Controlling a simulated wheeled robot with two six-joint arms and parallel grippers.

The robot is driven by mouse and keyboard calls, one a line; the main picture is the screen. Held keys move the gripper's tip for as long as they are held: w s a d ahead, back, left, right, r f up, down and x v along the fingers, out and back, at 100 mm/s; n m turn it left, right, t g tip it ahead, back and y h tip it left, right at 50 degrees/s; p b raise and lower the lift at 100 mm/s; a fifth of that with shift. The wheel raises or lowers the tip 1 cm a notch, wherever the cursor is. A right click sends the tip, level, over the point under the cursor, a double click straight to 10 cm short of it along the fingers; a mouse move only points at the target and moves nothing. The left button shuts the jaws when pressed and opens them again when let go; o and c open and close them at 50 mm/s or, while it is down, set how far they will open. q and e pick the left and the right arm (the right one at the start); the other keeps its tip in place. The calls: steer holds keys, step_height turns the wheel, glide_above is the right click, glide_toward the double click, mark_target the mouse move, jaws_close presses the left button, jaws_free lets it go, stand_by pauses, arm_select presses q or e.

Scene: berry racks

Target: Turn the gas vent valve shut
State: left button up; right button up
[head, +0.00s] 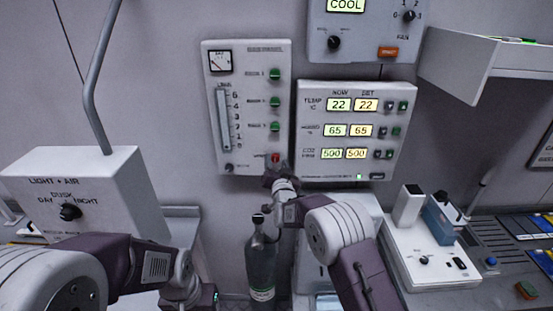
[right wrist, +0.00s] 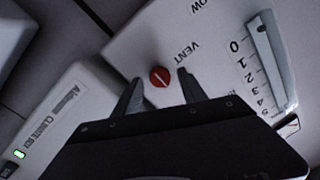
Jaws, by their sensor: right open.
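The gas vent valve is a small red round knob (head: 276,158) low on the white flow panel (head: 212,110). In the right wrist view the red knob (right wrist: 160,77) carries a pale line across its face, beside the word VENT. My right gripper (head: 279,171) is just below and in front of the knob in the head view. In the right wrist view its open fingers (right wrist: 160,84) appear on either side of the knob, with gaps on both sides. I cannot tell how near the tips are to the panel. My left arm is low at the left; its jaws do not show.
Green knobs (head: 275,101) stand above the red one. The climate display panel (head: 400,135) is close on the right. A dark bottle (head: 261,262) stands below my right gripper. A light-and-air box (head: 110,190) is at left. A white shelf (head: 452,65) juts out at right.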

steer(key=shift+w, duration=0.1)
jaws_close()
